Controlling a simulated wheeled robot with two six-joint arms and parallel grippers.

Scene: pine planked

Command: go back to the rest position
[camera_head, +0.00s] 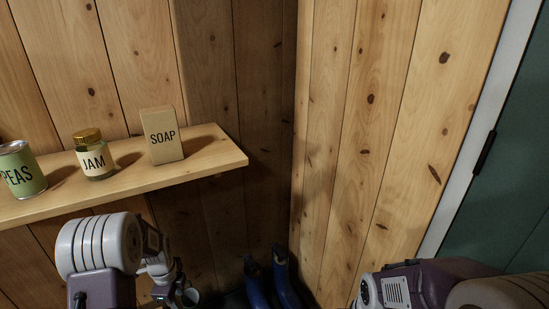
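My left arm comes in at the lower left, below the shelf. My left gripper (178,294) is small and low at the bottom edge, pointing down and away, with a small teal light on it. Its fingertips are not clear, so I cannot tell whether it is open or shut. I see nothing clearly held in it. Part of my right arm shows at the lower right corner, in purple and white. My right gripper is outside the view.
A wooden shelf (215,158) holds a green PEAS can (20,172), a JAM jar (94,157) and a SOAP box (162,137). Two blue, dark-topped things (284,282) are low in the wall corner. A dark green door (505,170) is at right.

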